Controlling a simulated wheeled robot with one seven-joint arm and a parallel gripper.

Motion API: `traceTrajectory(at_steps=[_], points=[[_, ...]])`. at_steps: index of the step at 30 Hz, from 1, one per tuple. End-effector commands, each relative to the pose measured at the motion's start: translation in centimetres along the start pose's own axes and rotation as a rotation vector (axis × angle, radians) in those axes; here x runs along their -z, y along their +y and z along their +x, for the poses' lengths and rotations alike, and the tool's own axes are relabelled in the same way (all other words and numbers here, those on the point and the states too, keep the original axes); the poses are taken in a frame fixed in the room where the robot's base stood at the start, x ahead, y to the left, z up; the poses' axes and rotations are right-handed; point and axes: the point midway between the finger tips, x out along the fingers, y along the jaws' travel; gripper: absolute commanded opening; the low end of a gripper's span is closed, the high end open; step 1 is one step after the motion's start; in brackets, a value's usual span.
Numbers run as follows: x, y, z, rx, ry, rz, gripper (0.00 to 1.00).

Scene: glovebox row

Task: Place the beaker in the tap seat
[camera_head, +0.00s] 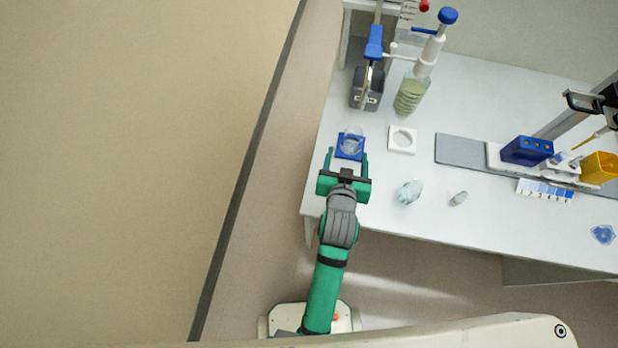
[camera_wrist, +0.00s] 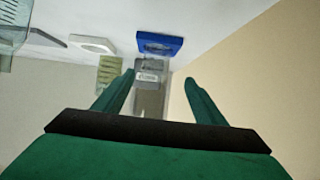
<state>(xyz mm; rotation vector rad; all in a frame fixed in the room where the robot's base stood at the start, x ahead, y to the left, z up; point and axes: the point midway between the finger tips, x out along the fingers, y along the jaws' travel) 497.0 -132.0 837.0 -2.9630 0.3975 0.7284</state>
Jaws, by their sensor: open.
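A clear glass beaker (camera_head: 352,143) stands on a small blue square base (camera_head: 343,154) near the left end of the white table. My gripper (camera_head: 346,156) is open, its two green fingers pointing at the beaker from the table's front side. In the wrist view the picture is upside down; the blue base (camera_wrist: 172,40) lies ahead of my open gripper (camera_wrist: 158,80), and the clear beaker is hard to make out there. A white square plate with a round recess (camera_head: 391,147) lies just right of the blue base, empty. The frames do not settle which base is the tap seat.
A grey device (camera_head: 367,90) and a bottle with green liquid (camera_head: 410,95) stand behind. Two clear glass pieces, a larger one (camera_head: 409,193) and a smaller one (camera_head: 458,198), sit along the front edge. A blue block (camera_head: 527,150) and a yellow box (camera_head: 600,167) are farther right.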

Motion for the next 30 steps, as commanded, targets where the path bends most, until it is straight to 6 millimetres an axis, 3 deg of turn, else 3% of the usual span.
traceTrajectory(at_steps=[1,6,15,24,30], points=[[-1.4,-0.6,-0.9,0.011,0.000,-0.006,0.65],[-5.1,-2.6,-4.6,0.047,0.041,-0.026,0.65],[-9.6,-4.9,-13.0,0.122,0.120,-0.060,0.65],[-11.2,-5.7,-22.4,0.203,0.198,-0.088,0.65],[-10.9,-5.7,-26.3,0.239,0.235,-0.096,0.65]])
